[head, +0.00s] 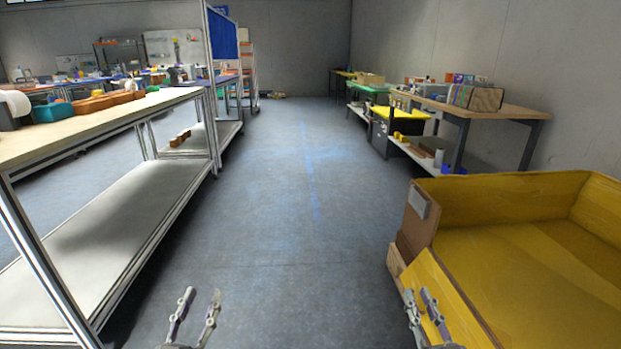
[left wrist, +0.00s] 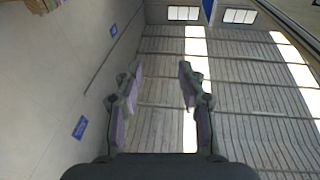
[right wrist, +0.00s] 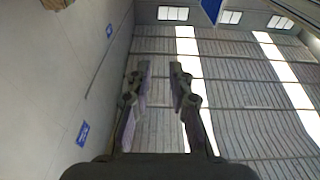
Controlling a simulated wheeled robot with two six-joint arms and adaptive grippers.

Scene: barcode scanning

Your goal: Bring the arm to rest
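My left gripper (head: 201,299) is at the bottom of the head view, left of centre, over the floor. Its fingers are apart with nothing between them, as the left wrist view (left wrist: 159,75) also shows. My right gripper (head: 418,298) is at the bottom right of the head view, in front of the near left edge of a yellow box. Its fingers are parted by a narrower gap and hold nothing; the right wrist view (right wrist: 160,72) shows the same. Both wrist views face the wall and ceiling, with the fingers pointing up.
The large yellow box (head: 520,240) stands open and empty at the right. A long workbench (head: 110,110) with a lower shelf runs along the left, with a teal bin (head: 55,112) on top. A wooden table (head: 480,108) stands farther right. The grey floor (head: 290,200) between is clear.

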